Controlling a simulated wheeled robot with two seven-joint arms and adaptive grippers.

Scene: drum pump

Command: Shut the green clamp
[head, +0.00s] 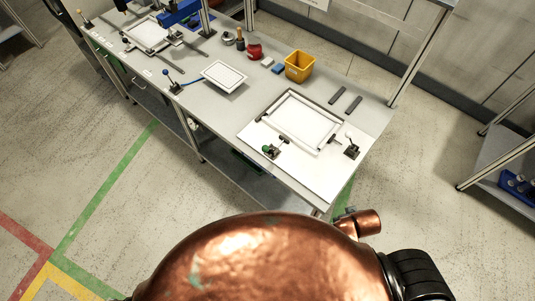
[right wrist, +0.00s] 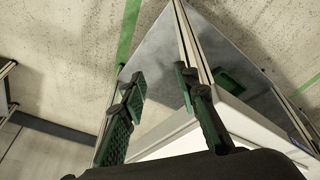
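The green clamp (head: 270,151) is a small toggle clamp with a green grip. It stands at the front left of the white fixture plate (head: 310,168) at the near end of the bench, in the head view. It is too small there to tell its lever position. My right gripper (right wrist: 160,84) shows only in the right wrist view. Its two fingers are spread with nothing between them, near a bench corner. I cannot make out the green clamp in that view. My left gripper is in neither view.
A dark clamp (head: 352,151) stands right of the rectangular frame (head: 303,119). A yellow bin (head: 299,66), a red object (head: 254,51), a white tray (head: 223,76) and two dark bars (head: 345,99) lie farther back. A large copper-coloured shape covers the bottom of the head view.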

